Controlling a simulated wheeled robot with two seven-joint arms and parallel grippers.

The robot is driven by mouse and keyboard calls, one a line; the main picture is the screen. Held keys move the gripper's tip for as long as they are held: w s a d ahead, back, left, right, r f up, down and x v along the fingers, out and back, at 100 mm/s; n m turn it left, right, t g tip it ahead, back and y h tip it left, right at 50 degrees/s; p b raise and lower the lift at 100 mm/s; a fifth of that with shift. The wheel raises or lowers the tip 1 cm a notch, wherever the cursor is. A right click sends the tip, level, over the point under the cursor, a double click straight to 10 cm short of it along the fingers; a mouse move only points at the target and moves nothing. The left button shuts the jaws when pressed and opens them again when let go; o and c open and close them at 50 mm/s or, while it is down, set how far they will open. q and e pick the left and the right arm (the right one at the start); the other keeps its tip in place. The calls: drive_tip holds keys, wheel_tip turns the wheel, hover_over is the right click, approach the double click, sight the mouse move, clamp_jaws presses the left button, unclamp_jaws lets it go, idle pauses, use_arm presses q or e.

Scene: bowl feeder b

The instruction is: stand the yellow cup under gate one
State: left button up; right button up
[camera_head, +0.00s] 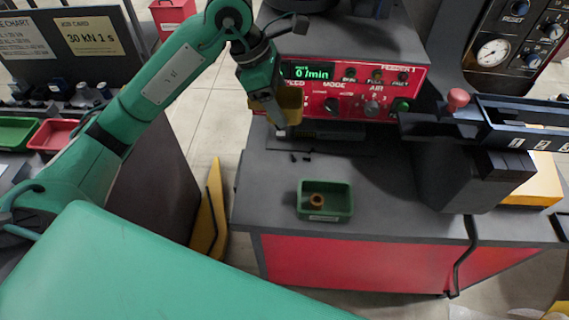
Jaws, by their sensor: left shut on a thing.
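The yellow cup (291,101) is in my left gripper (281,112), which is shut on it. The gripper holds it in front of the red control panel, at the back left of the grey bench; part of the cup is hidden by the fingers. Gate one is not clearly seen; the labels 1, 2 and 3 show on a dark rail (525,143) at the right. The cup is far to the left of that rail. My right gripper is not in view.
A green tray (311,214) with a small brown ring (317,201) stands on the grey bench (390,205). Small dark bits lie behind it. The red control panel (350,90) stands at the back. A dark block (455,165) stands below the rail.

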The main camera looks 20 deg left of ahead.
use_arm(q)
drive_tip(key=p, duration=0.1)
hover_over(286, 174)
drive_tip(key=a, duration=0.1)
drive_tip(key=f, duration=1.6)
drive_tip(key=shift+s+a, duration=0.15)
drive_tip(key=shift+a, duration=0.05)
wheel_tip(286, 174, down, 4)
drive_tip(key=shift+f+p, duration=0.2)
drive_tip(key=shift+p, duration=0.15)
drive_tip(key=shift+f, duration=0.35)
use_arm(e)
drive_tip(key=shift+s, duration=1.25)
use_arm(q)
drive_tip(key=shift+f, duration=0.15)
drive_tip(key=o, duration=0.8)
drive_tip(key=shift+o, duration=1.4)
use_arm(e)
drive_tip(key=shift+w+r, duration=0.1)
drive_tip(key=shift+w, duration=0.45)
